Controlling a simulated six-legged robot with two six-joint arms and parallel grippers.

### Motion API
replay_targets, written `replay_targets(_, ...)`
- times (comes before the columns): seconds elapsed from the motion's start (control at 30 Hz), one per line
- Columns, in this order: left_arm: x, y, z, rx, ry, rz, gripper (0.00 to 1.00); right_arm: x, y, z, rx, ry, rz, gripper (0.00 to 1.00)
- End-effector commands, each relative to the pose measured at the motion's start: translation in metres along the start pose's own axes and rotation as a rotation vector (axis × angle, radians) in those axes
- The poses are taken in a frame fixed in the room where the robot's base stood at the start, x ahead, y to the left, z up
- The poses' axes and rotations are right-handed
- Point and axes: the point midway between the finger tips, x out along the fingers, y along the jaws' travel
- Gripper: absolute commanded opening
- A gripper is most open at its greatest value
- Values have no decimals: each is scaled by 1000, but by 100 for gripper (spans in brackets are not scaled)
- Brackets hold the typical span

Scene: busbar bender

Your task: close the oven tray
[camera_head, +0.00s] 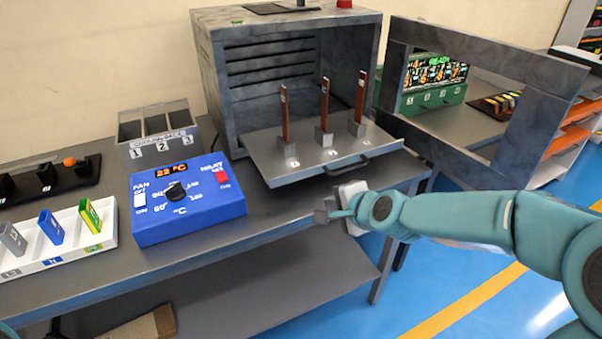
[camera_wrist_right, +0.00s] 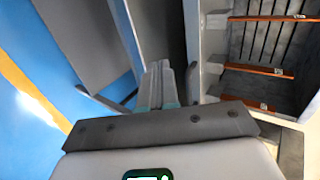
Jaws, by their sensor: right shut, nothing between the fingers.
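The oven tray (camera_head: 263,152) is pulled out of the open grey oven (camera_head: 213,75) in the head view. Three copper bars (camera_head: 325,105) stand upright in blocks on it. A dark handle (camera_head: 352,166) is on its front edge. My right gripper (camera_head: 326,211) is below and in front of the tray, a little left of the handle, and apart from it. In the right wrist view the fingers (camera_wrist_right: 163,82) are shut and empty, with the copper bars (camera_wrist_right: 262,70) to their right. My left gripper is not in view.
The oven door (camera_head: 485,53) stands open to the right. A blue control box (camera_head: 188,205) showing 22 °C sits left of the tray, near a numbered bin (camera_head: 157,145) and a white holder (camera_head: 65,257) with coloured tags. Blue floor is free in front of the bench.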

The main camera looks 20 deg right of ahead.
Motion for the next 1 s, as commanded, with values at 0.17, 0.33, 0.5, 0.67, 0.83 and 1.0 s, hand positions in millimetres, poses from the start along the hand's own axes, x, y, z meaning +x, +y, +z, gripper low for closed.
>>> replay_targets(0.17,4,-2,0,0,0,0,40,-24,-23,-8,1,28,-77,0)
replay_targets(0.33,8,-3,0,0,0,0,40,-19,-26,-9,1,33,-89,0)
replay_targets(0.5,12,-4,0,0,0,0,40,12,-28,-10,0,33,-87,0)
replay_targets(0.67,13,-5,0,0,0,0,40,48,-32,-11,0,32,-86,0)
replay_targets(0.83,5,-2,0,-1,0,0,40,77,-44,-13,0,31,-88,0)
replay_targets(1.0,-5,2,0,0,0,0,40,96,-56,-14,0,30,-89,0)
